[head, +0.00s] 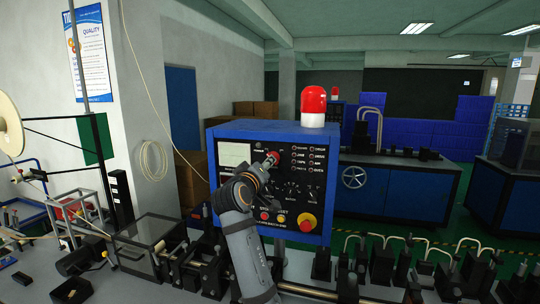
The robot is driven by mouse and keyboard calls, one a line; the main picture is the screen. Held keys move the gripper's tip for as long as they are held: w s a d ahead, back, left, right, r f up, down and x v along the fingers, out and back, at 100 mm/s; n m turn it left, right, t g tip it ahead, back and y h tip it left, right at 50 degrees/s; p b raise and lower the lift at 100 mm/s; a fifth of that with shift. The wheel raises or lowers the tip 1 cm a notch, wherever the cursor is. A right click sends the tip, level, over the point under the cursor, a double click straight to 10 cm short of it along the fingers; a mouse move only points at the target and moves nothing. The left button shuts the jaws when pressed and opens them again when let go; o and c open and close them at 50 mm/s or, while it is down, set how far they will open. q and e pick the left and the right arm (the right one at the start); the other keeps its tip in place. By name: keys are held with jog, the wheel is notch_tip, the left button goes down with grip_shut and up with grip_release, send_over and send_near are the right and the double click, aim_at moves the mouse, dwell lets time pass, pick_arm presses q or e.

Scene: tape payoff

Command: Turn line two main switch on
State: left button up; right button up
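The blue control box (213,150) has a black front panel with a white meter (235,153), several small labelled knobs and a red-and-white beacon (313,106) on top. A large red knob on a yellow disc (307,222) is at the lower right of the panel. One arm of mine, apparently the right, rises from the bottom centre. Its gripper (269,164) is at the upper middle of the panel, beside a small red part (273,156). I cannot tell whether they touch or whether the fingers are open. My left gripper is not in view.
Black machine fittings (205,270) line the bench in front of the box. A clear-lidded box (150,242) and a cream reel (10,125) are at left. A second blue machine (385,190) with a handwheel stands behind at right. Open green floor (455,210) lies between the machines.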

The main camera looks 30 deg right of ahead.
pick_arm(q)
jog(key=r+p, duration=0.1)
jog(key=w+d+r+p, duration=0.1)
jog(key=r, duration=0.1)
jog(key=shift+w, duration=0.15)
pick_arm(e)
jog(key=x, duration=0.5)
jog(key=shift+w+d, duration=0.1)
jog(key=shift+d, duration=0.15)
jog(key=shift+w+d+f, duration=0.1)
jog(key=c, duration=0.6)
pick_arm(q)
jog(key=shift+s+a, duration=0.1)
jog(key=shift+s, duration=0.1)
pick_arm(e)
grip_shut()
